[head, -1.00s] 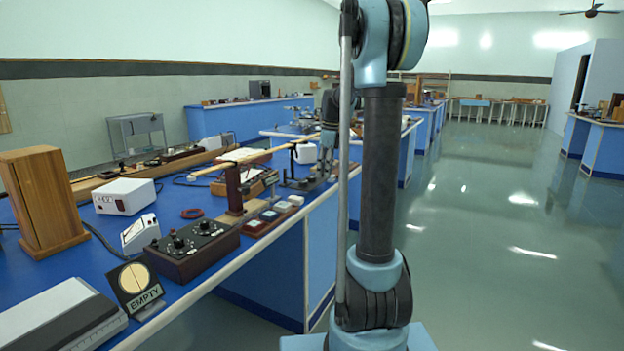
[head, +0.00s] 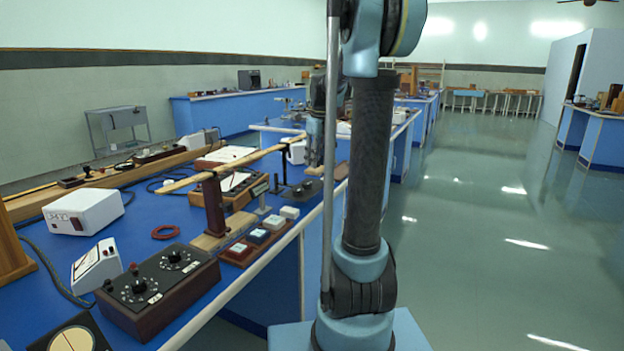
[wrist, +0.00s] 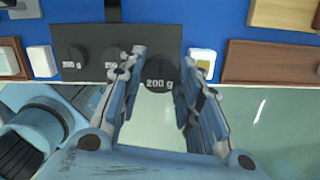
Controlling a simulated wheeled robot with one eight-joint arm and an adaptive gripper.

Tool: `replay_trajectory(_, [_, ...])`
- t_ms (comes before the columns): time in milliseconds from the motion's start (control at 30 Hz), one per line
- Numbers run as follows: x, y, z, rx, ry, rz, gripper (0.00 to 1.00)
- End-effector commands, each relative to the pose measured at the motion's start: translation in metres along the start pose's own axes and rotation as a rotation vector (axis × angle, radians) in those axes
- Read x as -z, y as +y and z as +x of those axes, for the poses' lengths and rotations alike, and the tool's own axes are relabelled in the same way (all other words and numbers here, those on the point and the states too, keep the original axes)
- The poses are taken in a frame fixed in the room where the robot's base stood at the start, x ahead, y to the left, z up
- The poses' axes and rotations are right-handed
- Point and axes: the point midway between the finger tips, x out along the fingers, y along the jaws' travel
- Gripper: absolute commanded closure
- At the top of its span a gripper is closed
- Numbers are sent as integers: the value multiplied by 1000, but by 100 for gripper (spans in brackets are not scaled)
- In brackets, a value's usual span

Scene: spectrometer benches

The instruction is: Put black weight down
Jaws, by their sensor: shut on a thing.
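The black weight (wrist: 160,74), marked "200 g", sits between the two fingertips of my gripper (wrist: 162,68) in the wrist view. The gripper is shut on it. In that view the weight overlaps the front edge of a dark stand plate (wrist: 150,42); I cannot tell whether it touches the plate. Two other black weights stand on this plate, one at the left (wrist: 73,60) and one (wrist: 111,58) partly hidden by a finger. In the head view my gripper (head: 315,168) hangs at the bench's right edge, and the held weight cannot be made out.
A wooden block (wrist: 272,62) lies right of the plate. Open floor (head: 470,250) is at the right.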

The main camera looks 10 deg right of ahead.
Motion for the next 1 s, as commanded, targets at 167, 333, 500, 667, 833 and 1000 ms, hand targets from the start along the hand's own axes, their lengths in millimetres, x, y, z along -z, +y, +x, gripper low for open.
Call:
replay_trajectory(167, [2, 0, 18, 0, 0, -1, 97])
replay_trajectory(333, [3, 1, 34, -1, 0, -3, 97])
replay_trajectory(500, [4, 2, 55, -1, 0, -5, 97])
replay_trajectory(667, [5, 2, 61, -1, 0, -6, 97])
replay_trajectory(833, [5, 3, 61, -1, 0, -6, 97])
replay_trajectory(1000, [5, 3, 63, -1, 0, -6, 60])
